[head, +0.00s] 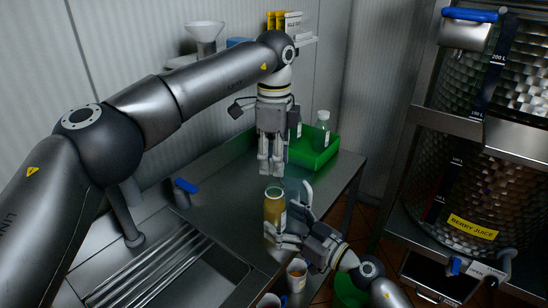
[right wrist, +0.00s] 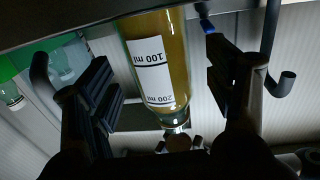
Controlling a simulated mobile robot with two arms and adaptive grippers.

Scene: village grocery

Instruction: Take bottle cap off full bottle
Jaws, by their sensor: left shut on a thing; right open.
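The full bottle (head: 274,208), filled with amber liquid, stands upright on the metal counter. In the right wrist view the bottle (right wrist: 155,60) appears upside down, with a white label marked in ml. My left gripper (head: 271,172) points down just above the bottle top and is shut. A small brownish piece, seemingly the bottle cap (right wrist: 178,142), shows at its fingers beyond the bottle neck; the head view hides it. I cannot tell whether the cap touches the neck. My right gripper (head: 288,213) is open, its fingers on either side of the bottle, apparently not pressing it.
A green crate (head: 322,160) with bottles stands at the counter's back. A sink with a rack (head: 150,268) lies at the left. A large steel juice tank (head: 490,170) stands at the right.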

